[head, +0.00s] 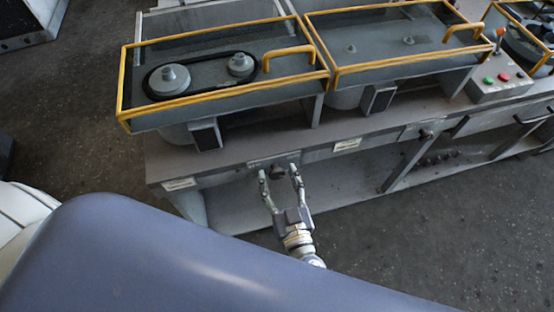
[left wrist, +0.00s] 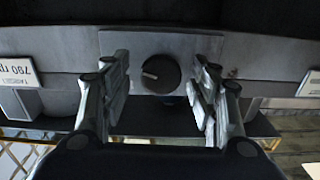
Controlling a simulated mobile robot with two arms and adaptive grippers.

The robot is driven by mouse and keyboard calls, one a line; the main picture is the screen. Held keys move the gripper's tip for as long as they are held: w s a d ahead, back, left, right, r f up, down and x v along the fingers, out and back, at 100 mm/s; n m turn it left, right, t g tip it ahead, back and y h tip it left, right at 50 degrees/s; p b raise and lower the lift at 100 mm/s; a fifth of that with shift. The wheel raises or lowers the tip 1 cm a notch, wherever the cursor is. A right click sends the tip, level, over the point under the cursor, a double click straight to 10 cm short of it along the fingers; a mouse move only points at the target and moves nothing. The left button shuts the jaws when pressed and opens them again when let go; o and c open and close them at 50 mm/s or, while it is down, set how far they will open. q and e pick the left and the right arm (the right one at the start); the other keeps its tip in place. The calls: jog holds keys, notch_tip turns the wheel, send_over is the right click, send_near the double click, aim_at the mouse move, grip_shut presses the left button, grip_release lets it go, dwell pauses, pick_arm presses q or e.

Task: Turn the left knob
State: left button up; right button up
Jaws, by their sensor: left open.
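The left knob (head: 278,171) is a dark round knob on the front edge of the grey bench. It also shows in the left wrist view (left wrist: 160,74), on a grey plate, with a light pointer mark towards the left side of its face. My left gripper (head: 279,172) is open at the knob, with one finger on each side. In the left wrist view the fingers (left wrist: 162,85) stand apart from the knob, with a gap on both sides. A second dark knob (head: 426,134) is further right on the bench front. My right gripper is not in view.
The bench carries yellow-framed covers (head: 222,95) with pulleys and a belt under the left one. White labels (head: 180,184) sit on the bench front; one shows upside down in the left wrist view (left wrist: 20,72). A button box (head: 497,84) stands at right. The floor in front is clear.

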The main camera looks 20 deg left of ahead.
pick_arm(q)
jog(key=shift+w+a, duration=0.1)
jog(key=shift+r, duration=0.1)
jog(key=c, duration=1.1)
jog(key=shift+o, duration=0.2)
